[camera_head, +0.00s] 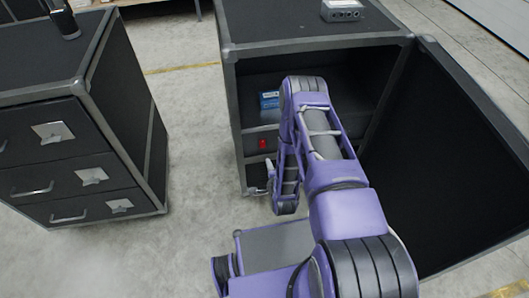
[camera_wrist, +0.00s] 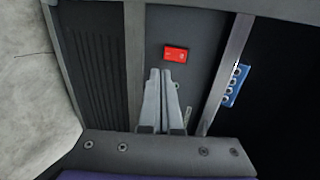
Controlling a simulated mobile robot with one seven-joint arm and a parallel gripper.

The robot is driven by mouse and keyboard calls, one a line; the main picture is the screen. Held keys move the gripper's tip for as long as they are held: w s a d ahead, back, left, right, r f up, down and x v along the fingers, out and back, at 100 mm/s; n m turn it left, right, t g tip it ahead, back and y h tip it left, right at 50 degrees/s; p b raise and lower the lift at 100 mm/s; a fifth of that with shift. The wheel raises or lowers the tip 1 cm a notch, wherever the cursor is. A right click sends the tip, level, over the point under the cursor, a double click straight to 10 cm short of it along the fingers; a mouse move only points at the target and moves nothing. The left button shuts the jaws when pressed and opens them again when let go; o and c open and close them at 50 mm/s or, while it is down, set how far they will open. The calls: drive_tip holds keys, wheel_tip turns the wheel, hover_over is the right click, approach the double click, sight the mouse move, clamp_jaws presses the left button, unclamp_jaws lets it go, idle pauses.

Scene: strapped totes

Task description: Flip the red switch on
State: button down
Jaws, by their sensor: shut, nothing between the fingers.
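The red switch (camera_head: 262,143) shows in the head view on the dark front panel inside the open black cabinet (camera_head: 237,105), left of my arm. In the wrist view the red switch (camera_wrist: 176,54) is a small red rectangle on the grey panel. My gripper (camera_wrist: 161,73) is shut and empty, with its fingertips together just below and left of the switch in the picture. I cannot tell whether the fingertips touch the panel. In the head view my gripper (camera_head: 257,191) shows only in part at the cabinet's lower front, partly hidden by my arm.
A blue box (camera_head: 270,99) lies on the shelf above the switch; it also shows in the wrist view (camera_wrist: 236,86). The cabinet door (camera_head: 455,150) stands open at the right. A black drawer unit (camera_head: 70,140) stands at the left, with bare floor between. A grey device (camera_head: 342,11) sits on top.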

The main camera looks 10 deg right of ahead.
sight(263, 147)
drive_tip(key=x, duration=0.3)
drive_tip(key=b+x, duration=0.1)
drive_tip(key=x, duration=0.2)
drive_tip(key=r+x, duration=0.1)
drive_tip(key=x, duration=0.1)
drive_tip(key=shift+w+f, duration=0.1)
drive_tip(key=shift+w, duration=0.5)
